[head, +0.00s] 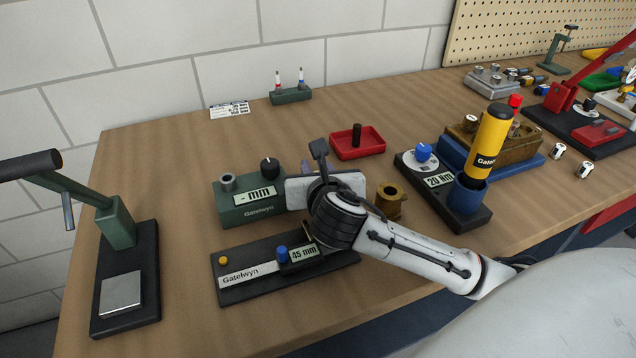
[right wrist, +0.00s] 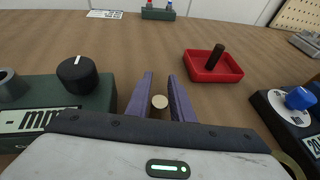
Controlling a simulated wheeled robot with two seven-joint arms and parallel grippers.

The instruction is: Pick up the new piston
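My right gripper (right wrist: 161,78) shows its two fingers in the right wrist view, a little apart. A small round tan end (right wrist: 159,101) shows between them, with narrow gaps at its sides; it may be the new piston, but its body is hidden. My left gripper is not in view.
A brass flanged piece (head: 388,206) stands right of my wrist. A black "45 mm" fixture (head: 232,290) lies in front. A "20 Nm" station (head: 442,205) with a yellow tool (head: 488,140) is at right, a green lever press (head: 119,225) at left.

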